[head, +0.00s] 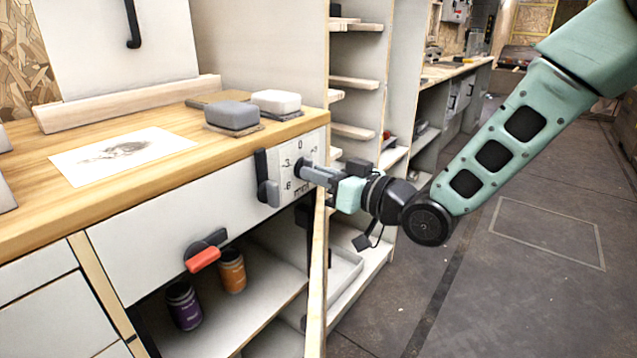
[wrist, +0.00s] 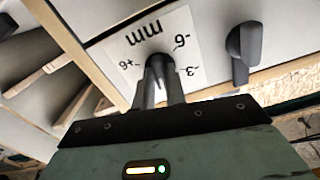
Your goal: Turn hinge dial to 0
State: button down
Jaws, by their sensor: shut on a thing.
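The hinge dial's white plate (head: 289,158), with printed numbers and "mm", is on the right end of the workbench front. It also shows, upside down, in the wrist view (wrist: 180,30), with -6, -3, +6 and "mm" readable. My gripper (head: 306,172) reaches in from the right and is shut on the dial's dark knob (wrist: 157,64). In the wrist view my gripper's two fingers (wrist: 160,82) are on either side of the knob. The fingers cover part of the scale, and I cannot tell which number the knob points to.
A dark handle (head: 266,180) sits left of the dial plate. A cabinet door (head: 318,270) stands open below my gripper. A red-handled latch (head: 203,258), an orange jar (head: 232,270) and a purple jar (head: 184,305) are lower left. The floor at right is clear.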

jog(key=shift+n+b, duration=0.5)
jog(key=shift+n, duration=0.4)
jog(key=c, duration=1.4)
grip_release()
jog(key=shift+c, duration=0.2)
jog(key=shift+d, duration=0.1)
jog(key=v, duration=1.2)
jog(key=shift+p, duration=0.45)
